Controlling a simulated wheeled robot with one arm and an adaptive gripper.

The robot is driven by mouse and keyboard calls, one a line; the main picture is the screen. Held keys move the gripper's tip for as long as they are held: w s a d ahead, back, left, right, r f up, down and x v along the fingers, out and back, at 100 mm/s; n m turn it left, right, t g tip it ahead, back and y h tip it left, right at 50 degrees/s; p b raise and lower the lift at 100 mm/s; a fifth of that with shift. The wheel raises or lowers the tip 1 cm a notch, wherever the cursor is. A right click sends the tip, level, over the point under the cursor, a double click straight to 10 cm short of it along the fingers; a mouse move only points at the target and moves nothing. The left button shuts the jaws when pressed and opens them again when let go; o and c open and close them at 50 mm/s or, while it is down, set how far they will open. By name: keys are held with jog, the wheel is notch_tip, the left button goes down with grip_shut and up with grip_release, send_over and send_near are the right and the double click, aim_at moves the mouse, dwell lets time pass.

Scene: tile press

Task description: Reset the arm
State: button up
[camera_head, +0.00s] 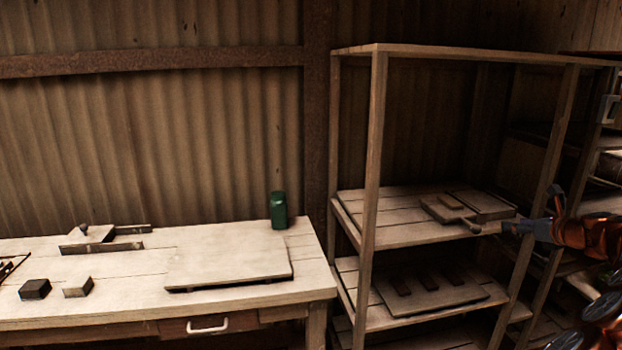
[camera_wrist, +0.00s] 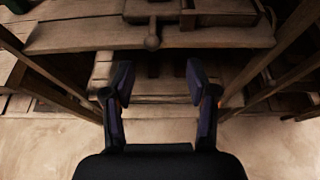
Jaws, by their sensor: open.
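My gripper (camera_head: 517,228) is at the right of the head view, at the end of my orange arm, in front of the wooden shelf unit. It points left, close to the handle end of a wooden press-like board (camera_head: 492,207) on the middle shelf. In the wrist view my gripper (camera_wrist: 158,82) has its two dark fingers spread apart with nothing between them. The board's edge and its round-ended handle (camera_wrist: 152,42) lie ahead of the fingers and apart from them.
The shelf unit's front post (camera_head: 371,200) stands left of my gripper. A lower shelf holds a board (camera_head: 455,296) with several dark bars. A workbench (camera_head: 130,290) at left carries a flat board (camera_head: 228,265), a green bottle (camera_head: 279,211) and small blocks (camera_head: 77,287).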

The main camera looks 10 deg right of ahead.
jog(key=w+a+r+n+g+y, duration=0.1)
jog(key=a+n+g+y, duration=0.4)
jog(key=a, duration=1.2)
jog(key=w+a+n+y, duration=0.1)
jog(key=a+n, duration=0.7)
jog(key=a, duration=0.9)
jog(key=s+a+f+n+g, duration=0.25)
jog(key=s+a+n, duration=0.5)
jog(key=a, duration=0.55)
jog(key=s+a+f+n+g+h, duration=0.1)
jog(key=s+a+f+n+g, duration=0.25)
jog(key=s, duration=0.55)
jog(key=s+a+f+n+g+h, duration=0.1)
jog(key=s+a+f+n+g, duration=0.1)
jog(key=s+a+n, duration=0.45)
jog(key=s+d+f+n+g+h, duration=0.1)
jog(key=s+d+f+n+h, duration=0.15)
jog(key=s, duration=0.65)
jog(key=s+d+f+n+g+h, duration=0.2)
jog(key=s+n, duration=0.1)
jog(key=s, duration=0.7)
jog(key=s+p+v, duration=0.2)
jog(key=p+v, duration=1)
jog(key=shift+d+r+t, duration=0.4)
jog(key=shift+d+r, duration=0.05)
jog(key=shift+d, duration=0.1)
